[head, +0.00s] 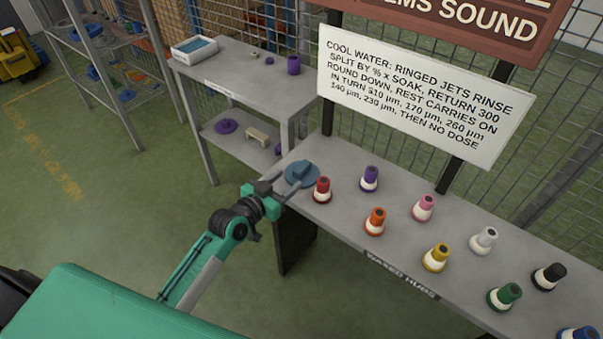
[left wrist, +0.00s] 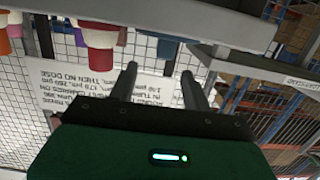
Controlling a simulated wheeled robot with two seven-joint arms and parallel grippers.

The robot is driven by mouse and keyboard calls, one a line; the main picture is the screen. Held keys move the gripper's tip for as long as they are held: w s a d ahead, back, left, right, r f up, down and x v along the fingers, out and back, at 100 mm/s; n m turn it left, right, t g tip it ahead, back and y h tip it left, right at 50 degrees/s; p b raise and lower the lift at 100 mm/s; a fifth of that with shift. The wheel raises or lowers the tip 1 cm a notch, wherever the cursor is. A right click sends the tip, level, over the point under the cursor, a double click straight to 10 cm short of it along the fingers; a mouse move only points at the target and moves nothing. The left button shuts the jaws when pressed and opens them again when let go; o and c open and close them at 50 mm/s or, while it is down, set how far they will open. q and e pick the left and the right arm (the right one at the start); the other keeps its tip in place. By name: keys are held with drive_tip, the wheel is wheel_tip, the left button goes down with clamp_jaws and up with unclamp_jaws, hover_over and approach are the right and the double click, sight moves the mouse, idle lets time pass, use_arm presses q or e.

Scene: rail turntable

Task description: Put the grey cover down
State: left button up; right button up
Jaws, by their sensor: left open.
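The grey cover is a blue-grey disc with a raised knob (head: 301,174), lying at the near left end of the long grey table (head: 330,215). My left gripper (head: 286,182) is open beside it, with its fingertips at the cover's near left edge. In the left wrist view, which is upside down, the two open fingers (left wrist: 158,76) point toward a small blue-grey part (left wrist: 168,48) that looks like the cover. Nothing shows held between the fingers. I cannot tell whether a finger touches the cover. My right gripper is out of view.
A red-and-white bottle-shaped hub (head: 322,190) stands close right of the cover, with a purple one (head: 370,179) and several other colours farther along. A white sign (head: 420,95) rises behind. A second grey table (head: 245,75) stands at the back left.

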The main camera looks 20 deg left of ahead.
sight(308, 162)
use_arm(q)
drive_tip(key=x, duration=0.5)
drive_tip(key=shift+w, duration=0.2)
drive_tip(key=shift+a+x, duration=0.15)
drive_tip(key=shift+x, duration=1.15)
drive_tip(key=shift+a+x, duration=0.15)
drive_tip(key=shift+x, duration=1.15)
drive_tip(key=shift+f, duration=0.1)
clamp_jaws()
